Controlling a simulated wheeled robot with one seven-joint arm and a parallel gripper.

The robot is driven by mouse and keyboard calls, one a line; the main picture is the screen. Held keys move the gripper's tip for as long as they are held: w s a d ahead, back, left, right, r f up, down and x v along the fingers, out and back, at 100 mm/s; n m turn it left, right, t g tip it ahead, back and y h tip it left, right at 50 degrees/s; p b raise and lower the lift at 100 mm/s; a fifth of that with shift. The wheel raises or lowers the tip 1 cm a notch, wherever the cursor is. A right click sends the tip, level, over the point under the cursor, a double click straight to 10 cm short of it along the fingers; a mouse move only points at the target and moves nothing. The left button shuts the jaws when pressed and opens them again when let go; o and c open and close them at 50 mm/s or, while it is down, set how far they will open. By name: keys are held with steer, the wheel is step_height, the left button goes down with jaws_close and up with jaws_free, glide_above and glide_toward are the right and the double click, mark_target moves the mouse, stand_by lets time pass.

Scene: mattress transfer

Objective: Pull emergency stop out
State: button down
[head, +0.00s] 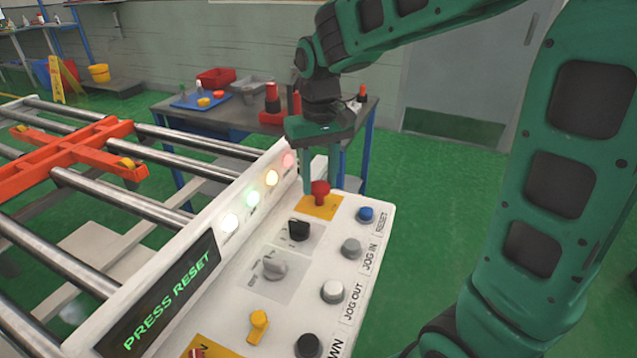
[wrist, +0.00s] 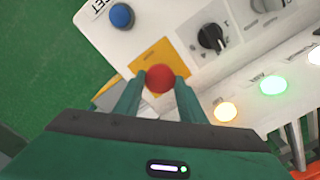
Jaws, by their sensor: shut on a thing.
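The emergency stop is a red button (head: 320,190) on a yellow plate (head: 318,208) at the far end of the white control panel (head: 318,254). My gripper (head: 321,184) reaches down over it from above, and its two green fingers stand on either side of the button. In the wrist view the red button (wrist: 160,78) sits between the fingertips (wrist: 157,82), which are shut on it. The yellow plate (wrist: 152,60) shows beyond the button. The panel display reads "PRESS RESET".
A blue button (head: 366,214) lies close to the right of the gripper. A black knob (head: 299,229) and lit lamps (head: 252,196) are on the near and left sides. A roller conveyor (head: 100,185) runs at left. A table (head: 230,108) with items stands behind.

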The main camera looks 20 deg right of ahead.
mark_target(319, 183)
steer(key=shift+r, duration=0.3)
steer(key=c, duration=1.1)
jaws_free()
step_height(319, 183, up, 11)
steer(key=shift+f, duration=0.15)
